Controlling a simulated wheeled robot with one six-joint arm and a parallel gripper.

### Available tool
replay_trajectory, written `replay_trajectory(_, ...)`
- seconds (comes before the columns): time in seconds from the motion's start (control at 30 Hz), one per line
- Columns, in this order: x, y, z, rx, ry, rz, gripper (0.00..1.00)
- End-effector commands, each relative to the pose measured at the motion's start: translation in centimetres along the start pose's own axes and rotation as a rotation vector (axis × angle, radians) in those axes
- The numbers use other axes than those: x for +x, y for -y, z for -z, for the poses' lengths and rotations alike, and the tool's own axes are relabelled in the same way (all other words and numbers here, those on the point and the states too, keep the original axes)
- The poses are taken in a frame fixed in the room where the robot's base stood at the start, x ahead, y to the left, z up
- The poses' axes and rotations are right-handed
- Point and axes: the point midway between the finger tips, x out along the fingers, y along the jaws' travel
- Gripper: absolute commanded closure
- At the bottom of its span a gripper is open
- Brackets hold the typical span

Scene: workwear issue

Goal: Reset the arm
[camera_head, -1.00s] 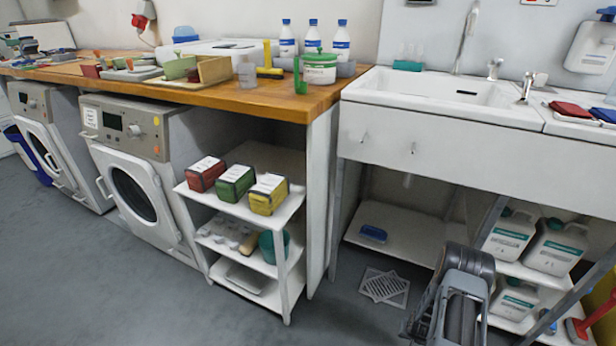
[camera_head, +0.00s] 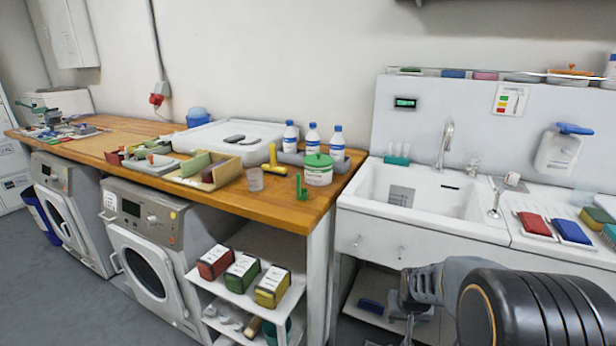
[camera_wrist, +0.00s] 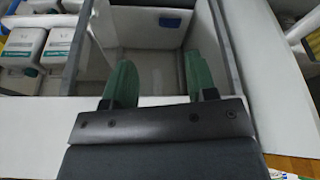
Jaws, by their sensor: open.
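My arm is in front of the sink unit at the lower right of the head view, its dark rounded link large in the corner. My gripper (camera_wrist: 160,85) shows in the wrist view with its two green fingers apart and nothing between them. Beyond the fingers are the white front of the sink unit and the open shelf space below it. In the head view the fingertips are not clearly visible; the arm hides part of the space under the sink (camera_head: 430,203).
The wooden counter (camera_head: 100,146) carries trays, bottles and a green-lidded tub (camera_head: 318,170). Red, green and yellow boxes (camera_head: 242,272) sit on a low shelf beside a washing machine (camera_head: 145,260). White jugs (camera_wrist: 57,47) stand under the sink.

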Motion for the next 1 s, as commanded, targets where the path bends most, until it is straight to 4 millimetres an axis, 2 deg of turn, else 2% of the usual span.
replay_trajectory(0.03, -6.2, 0.9, 0.5, -0.022, -0.015, 0.008, 0.48)
replay_trajectory(0.1, -11.4, 2.0, -0.2, -0.047, -0.017, 0.019, 0.48)
replay_trajectory(0.2, -18.0, 3.3, -1.7, -0.082, -0.020, 0.035, 0.48)
replay_trajectory(0.3, -23.1, 4.1, -3.3, -0.112, -0.022, 0.049, 0.48)
replay_trajectory(0.4, -26.7, 4.6, -4.9, -0.137, -0.022, 0.060, 0.48)
replay_trajectory(0.5, -29.0, 4.9, -6.1, -0.155, -0.023, 0.069, 0.48)
replay_trajectory(0.6, -30.3, 4.9, -6.8, -0.166, -0.023, 0.075, 0.48)
replay_trajectory(1.0, -30.8, 5.0, -7.2, -0.171, -0.021, 0.077, 0.48)
